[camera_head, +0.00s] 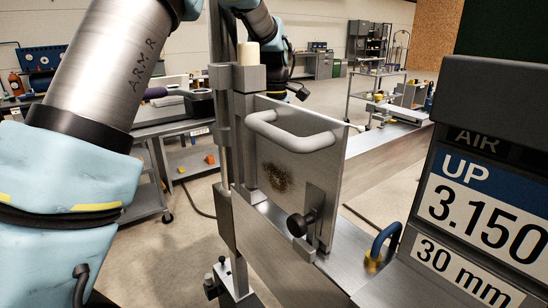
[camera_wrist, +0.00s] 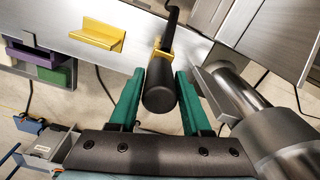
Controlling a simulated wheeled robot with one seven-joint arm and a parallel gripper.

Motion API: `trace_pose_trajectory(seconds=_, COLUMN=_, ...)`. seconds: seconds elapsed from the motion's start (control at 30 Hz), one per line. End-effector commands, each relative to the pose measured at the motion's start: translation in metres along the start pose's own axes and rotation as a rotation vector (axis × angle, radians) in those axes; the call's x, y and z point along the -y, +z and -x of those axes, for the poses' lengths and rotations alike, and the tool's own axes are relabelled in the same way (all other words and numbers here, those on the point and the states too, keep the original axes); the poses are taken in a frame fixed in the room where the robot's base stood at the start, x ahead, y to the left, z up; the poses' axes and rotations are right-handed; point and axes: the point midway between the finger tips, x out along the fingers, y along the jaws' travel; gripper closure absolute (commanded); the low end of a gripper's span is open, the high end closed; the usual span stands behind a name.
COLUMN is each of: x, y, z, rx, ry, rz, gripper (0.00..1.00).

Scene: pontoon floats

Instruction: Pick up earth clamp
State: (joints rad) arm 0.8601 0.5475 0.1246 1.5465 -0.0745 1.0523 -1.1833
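My gripper (camera_wrist: 159,78) has two green fingers, standing apart in the wrist view. A black rounded handle (camera_wrist: 160,92) with a yellow collar (camera_wrist: 160,58) and a dark stem leading upward lies between them. It looks like the earth clamp's grip, but I cannot be sure. Gaps show on both sides of the handle, so the fingers do not appear shut on it. In the head view the fingertips and handle are hidden behind the post and plate.
A steel plate with a tube handle (camera_head: 290,135) stands on a beam close ahead. A post (camera_head: 222,120) rises beside it. A display box (camera_head: 480,190) blocks the right. In the wrist view, a yellow angle piece (camera_wrist: 97,34) sits on the metal face and a steel cylinder (camera_wrist: 245,95) is close right.

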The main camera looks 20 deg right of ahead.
Motion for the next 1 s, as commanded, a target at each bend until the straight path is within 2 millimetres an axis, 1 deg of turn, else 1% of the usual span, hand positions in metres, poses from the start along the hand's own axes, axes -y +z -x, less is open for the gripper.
trace_pose_trajectory(seconds=0.03, x=0.0, y=0.0, z=0.0, rx=0.0, ry=0.0, rz=0.0, gripper=0.59)
trace_pose_trajectory(seconds=0.07, x=0.0, y=0.0, z=0.0, rx=0.0, ry=0.0, rz=0.0, gripper=0.62)
trace_pose_trajectory(seconds=0.4, x=0.0002, y=-0.0001, z=-0.0001, rx=0.0, ry=-0.001, rz=0.0, gripper=1.0)
trace_pose_trajectory(seconds=1.0, x=0.0004, y=-0.0001, z=-0.0003, rx=0.0, ry=-0.001, rz=0.0, gripper=1.0)
